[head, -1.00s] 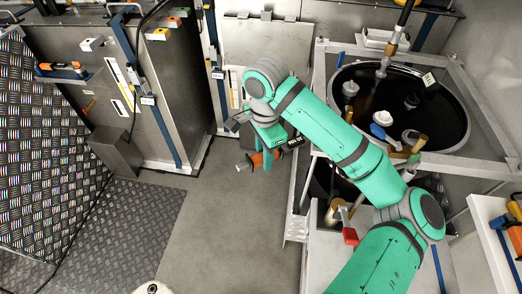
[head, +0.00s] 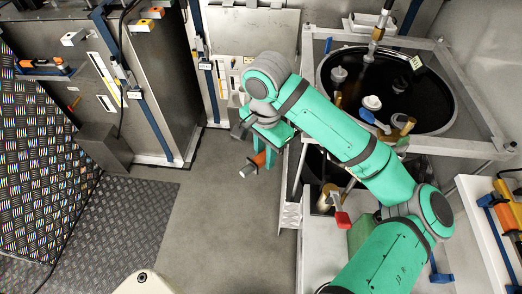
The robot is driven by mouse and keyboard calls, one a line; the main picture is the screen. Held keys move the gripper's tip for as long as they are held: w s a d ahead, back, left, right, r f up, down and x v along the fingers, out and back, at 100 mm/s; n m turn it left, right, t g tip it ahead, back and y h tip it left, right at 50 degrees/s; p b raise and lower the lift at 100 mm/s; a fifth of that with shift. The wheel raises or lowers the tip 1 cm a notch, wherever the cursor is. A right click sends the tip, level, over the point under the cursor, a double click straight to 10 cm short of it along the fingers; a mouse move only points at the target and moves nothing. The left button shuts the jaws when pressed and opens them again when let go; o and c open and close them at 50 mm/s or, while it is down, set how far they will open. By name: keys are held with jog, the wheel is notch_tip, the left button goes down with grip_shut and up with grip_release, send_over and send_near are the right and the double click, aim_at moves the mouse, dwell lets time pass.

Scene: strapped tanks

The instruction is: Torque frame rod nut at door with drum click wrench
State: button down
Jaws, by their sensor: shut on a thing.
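My gripper (head: 262,152) hangs over the grey floor at the middle of the head view, left of the drum frame. It is shut on a tool with an orange section (head: 259,158) and a grey end (head: 246,170). This may be the drum click wrench; most of the tool is hidden by my gripper and arm. The tool is clear of the tanks and the frame. The frame rod nut is too small to make out. A pale grey panel (head: 262,35) at the back may be the door, though I cannot tell.
A strapped metal tank (head: 160,85) stands at the left, with an orange-and-black tool (head: 45,68) on its side shelf. An open black drum (head: 430,105) in a metal frame (head: 470,85) stands at the right. A white shelf (head: 478,215) is lower right. Grey floor (head: 215,230) is clear.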

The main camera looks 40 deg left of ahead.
jog(key=shift+d, duration=0.1)
jog(key=d+n, duration=0.2)
jog(key=d, duration=0.1)
jog(key=shift+s+d, duration=0.1)
dwell(0.4)
jog(key=shift+w+d+n, duration=0.2)
jog(key=shift+d+n, duration=0.9)
jog(key=shift+d, duration=0.6)
jog(key=a+m, duration=0.2)
jog(key=a, duration=0.1)
jog(key=shift+s+a, duration=0.2)
jog(key=shift+a, duration=0.05)
jog(key=shift+a, duration=0.1)
